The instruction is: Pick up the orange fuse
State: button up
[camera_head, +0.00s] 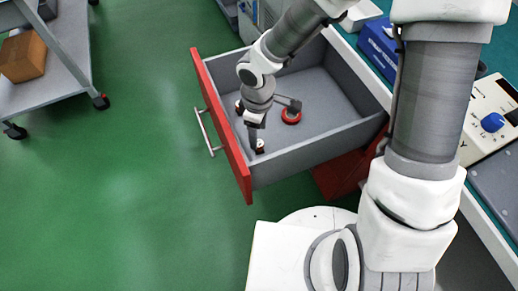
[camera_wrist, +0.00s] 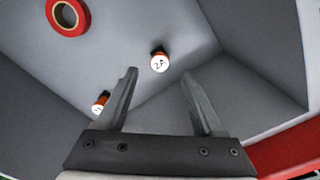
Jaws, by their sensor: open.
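An orange fuse (camera_wrist: 159,62) with a white, dark-marked top stands on the grey drawer floor, in line with the gap between my fingers in the wrist view. In the head view it (camera_head: 260,147) is near the drawer's front corner. A second, similar orange piece (camera_wrist: 100,103) is to the left in the wrist view, outside the left finger; it also shows in the head view (camera_head: 239,106), partly hidden by my arm. My gripper (camera_wrist: 159,72) is open and empty inside the drawer, pointing down at an angle; it also shows in the head view (camera_head: 272,125).
The open drawer (camera_head: 327,141) has grey walls and a red front (camera_head: 220,125). A red tape ring (camera_head: 291,116) lies on its floor; it also shows in the wrist view (camera_wrist: 67,16). A workbench with instruments is to the right. A cart with a cardboard box (camera_head: 23,56) stands upper left.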

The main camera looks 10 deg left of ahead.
aim_at(259, 143)
jog(key=shift+d+f+b, duration=0.1)
jog(key=shift+f+b, duration=1.45)
jog(key=shift+f, duration=1.6)
jog(key=shift+r, duration=0.1)
grip_shut()
